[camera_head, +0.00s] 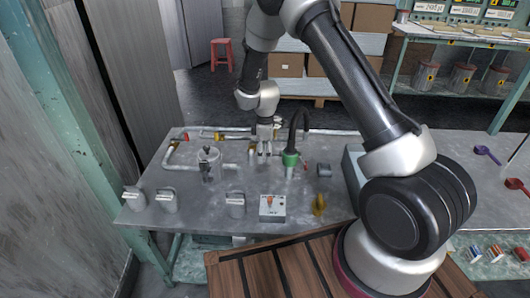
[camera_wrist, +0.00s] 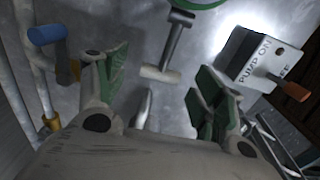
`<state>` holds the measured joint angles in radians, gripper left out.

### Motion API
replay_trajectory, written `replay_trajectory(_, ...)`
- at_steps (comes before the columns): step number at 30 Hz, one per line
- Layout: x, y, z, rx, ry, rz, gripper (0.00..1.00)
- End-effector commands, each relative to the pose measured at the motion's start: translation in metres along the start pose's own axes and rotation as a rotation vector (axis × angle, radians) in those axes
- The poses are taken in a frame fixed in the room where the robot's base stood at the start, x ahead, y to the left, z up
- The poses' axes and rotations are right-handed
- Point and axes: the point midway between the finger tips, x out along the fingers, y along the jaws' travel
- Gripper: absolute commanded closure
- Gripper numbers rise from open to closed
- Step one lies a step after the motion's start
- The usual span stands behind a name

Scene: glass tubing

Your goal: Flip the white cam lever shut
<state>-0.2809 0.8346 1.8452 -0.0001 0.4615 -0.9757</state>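A pale T-shaped lever (camera_wrist: 163,73), with a grey stem and a whitish crossbar, shows ahead of and between my fingers in the wrist view. It looks like the white cam lever. My gripper (camera_wrist: 160,66) is open, its green-padded fingers apart on either side of the crossbar with no visible contact. A small pale piece (camera_wrist: 143,108) also shows between the fingers, nearer the palm; I cannot tell what it is. In the head view my gripper (camera_head: 264,150) points down low over the grey bench, and the lever there is too small to make out.
A green collar (camera_head: 290,159) with a black hose stands just right of my gripper. The pump box (camera_head: 272,208) with an orange lever is nearer. A blue-handled valve (camera_wrist: 47,34) and pipe lie left in the wrist view.

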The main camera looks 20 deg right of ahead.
Motion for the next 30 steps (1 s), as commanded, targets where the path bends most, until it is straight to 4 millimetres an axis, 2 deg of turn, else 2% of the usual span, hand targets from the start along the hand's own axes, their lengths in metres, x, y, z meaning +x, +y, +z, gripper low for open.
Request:
replay_trajectory(1, 0.000, 0.000, 0.000, 0.000, 0.000, 0.000, 0.47)
replay_trajectory(5, 0.000, 0.000, 0.000, 0.000, 0.000, 0.000, 0.71)
replay_trajectory(6, 0.000, 0.000, 0.000, 0.000, 0.000, 0.000, 0.74)
replay_trajectory(17, 0.003, -0.001, -0.001, -0.003, -0.050, -0.002, 0.74)
replay_trajectory(30, 0.024, 0.000, -0.002, -0.004, -0.373, 0.001, 0.74)
